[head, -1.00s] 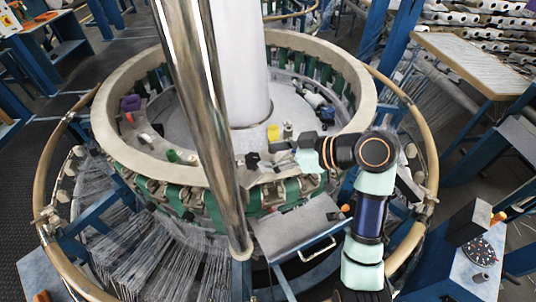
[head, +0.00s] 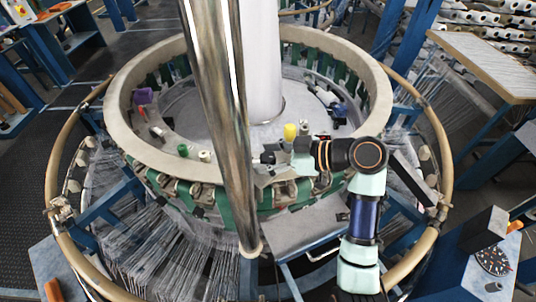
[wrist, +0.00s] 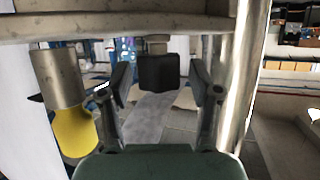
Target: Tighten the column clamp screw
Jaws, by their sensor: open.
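A black screw knob (wrist: 158,71) hangs on a short metal stem under a flat grey plate in the wrist view. I take it for the column clamp screw. The polished column (wrist: 243,85) stands to its right, and it also shows in the head view (head: 222,120). My gripper (wrist: 162,90) is open, with one finger left and one finger right of the knob. Gaps show on both sides, so I see no grip; whether the knob lies fully between the tips in depth is unclear. In the head view my gripper (head: 274,165) is beside the column, small and partly obscured.
A yellow-ended metal cylinder (wrist: 73,130) sits close to my left finger in the wrist view. The pale loom ring (head: 135,140) surrounds the work area. A purple part (head: 144,96) and a green part (head: 183,150) lie within the ring. Threads fan out at the lower left.

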